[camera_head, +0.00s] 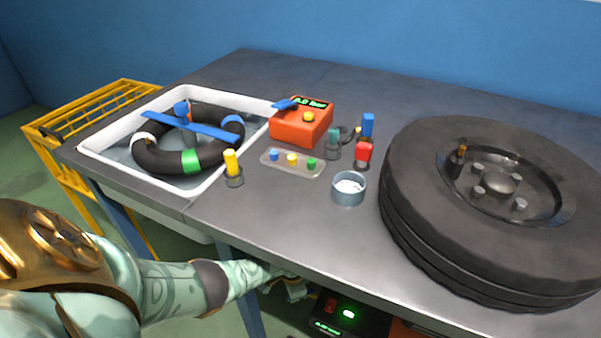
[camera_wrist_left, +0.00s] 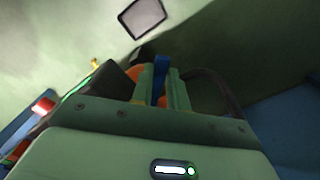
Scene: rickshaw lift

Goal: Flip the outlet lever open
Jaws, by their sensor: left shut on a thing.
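My left gripper (camera_head: 288,287) reaches in at the table's front edge, low beside a dark unit (camera_head: 350,312) with a green light, partly under the table. In the left wrist view the left gripper's fingers (camera_wrist_left: 160,88) are shut on a narrow upright blue lever (camera_wrist_left: 160,66). An orange part (camera_wrist_left: 135,72) shows behind the fingers. What the lever is mounted on is mostly hidden by the gripper. My right gripper is in neither view.
The table holds a white basin (camera_head: 90,148) with a black tube, a red box (camera_head: 300,124) with a display and blue lever, a small tray (camera_head: 284,166) of coloured caps, a metal cup (camera_head: 349,189) and a big wheel (camera_head: 480,210). A yellow rack (camera_head: 60,120) stands left.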

